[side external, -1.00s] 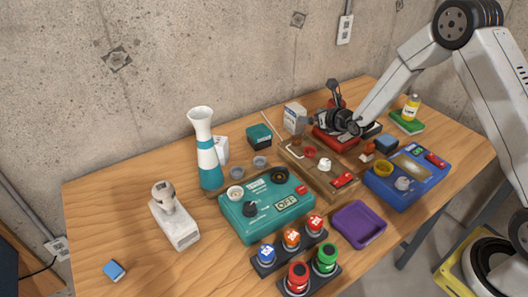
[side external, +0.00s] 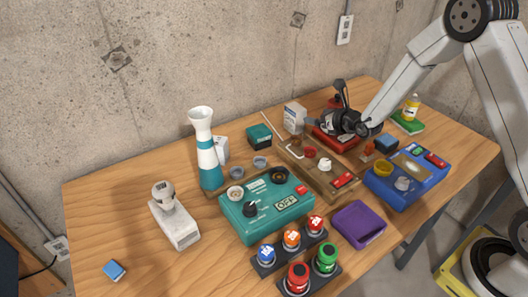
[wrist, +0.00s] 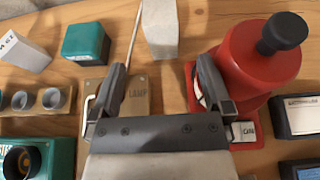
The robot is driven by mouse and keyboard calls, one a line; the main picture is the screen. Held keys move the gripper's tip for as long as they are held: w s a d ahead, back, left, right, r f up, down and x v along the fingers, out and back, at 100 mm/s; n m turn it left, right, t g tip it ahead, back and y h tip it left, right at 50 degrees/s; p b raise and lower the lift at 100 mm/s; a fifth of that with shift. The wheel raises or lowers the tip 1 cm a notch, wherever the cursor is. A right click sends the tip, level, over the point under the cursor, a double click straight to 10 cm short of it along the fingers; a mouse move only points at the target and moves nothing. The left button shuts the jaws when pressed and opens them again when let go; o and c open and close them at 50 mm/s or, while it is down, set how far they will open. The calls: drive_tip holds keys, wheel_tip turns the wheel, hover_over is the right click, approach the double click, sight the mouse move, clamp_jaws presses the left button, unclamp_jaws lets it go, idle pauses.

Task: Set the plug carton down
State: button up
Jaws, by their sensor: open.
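A pale carton (side external: 294,117), which I take to be the plug carton, stands upright on the table near the wall in the side external view. In the wrist view it is the plain whitish block (wrist: 160,28) at the top, beyond my fingertips. My gripper (wrist: 163,75) is open, with nothing between its fingers. In the side external view my gripper (side external: 342,118) is right of the carton and apart from it, low over the red device.
A red device with a black knob (wrist: 265,55) stands close by my right finger. A teal box (wrist: 86,42) is to the left. A brown panel (side external: 325,172), a teal control box (side external: 268,212) and a blue box (side external: 408,180) crowd the middle. The table's left front is mostly clear.

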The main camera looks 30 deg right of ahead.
drive_tip(key=s+a+n+g+y, duration=0.1)
drive_tip(key=a+n, duration=0.2)
drive_tip(key=s+a+r+n+g+y, duration=0.1)
drive_tip(key=s+a+n+y, duration=0.1)
drive_tip(key=n, duration=0.1)
drive_tip(key=s+a+r+n+g+y, duration=0.1)
drive_tip(key=s+a+n+y, duration=0.1)
drive_tip(key=a, duration=0.1)
drive_tip(key=shift+a+n, duration=0.35)
drive_tip(key=shift+n, duration=0.05)
drive_tip(key=s+a+n+g, duration=0.4)
drive_tip(key=s+n+g, duration=0.4)
drive_tip(key=s+n, duration=0.75)
drive_tip(key=s+d+r+n+h, duration=0.1)
drive_tip(key=s+d+n+h, duration=0.3)
drive_tip(key=n, duration=0.7)
drive_tip(key=s+h, duration=0.1)
drive_tip(key=s, duration=0.1)
drive_tip(key=shift+s+d+r+n, duration=0.3)
drive_tip(key=shift+s+n, duration=0.05)
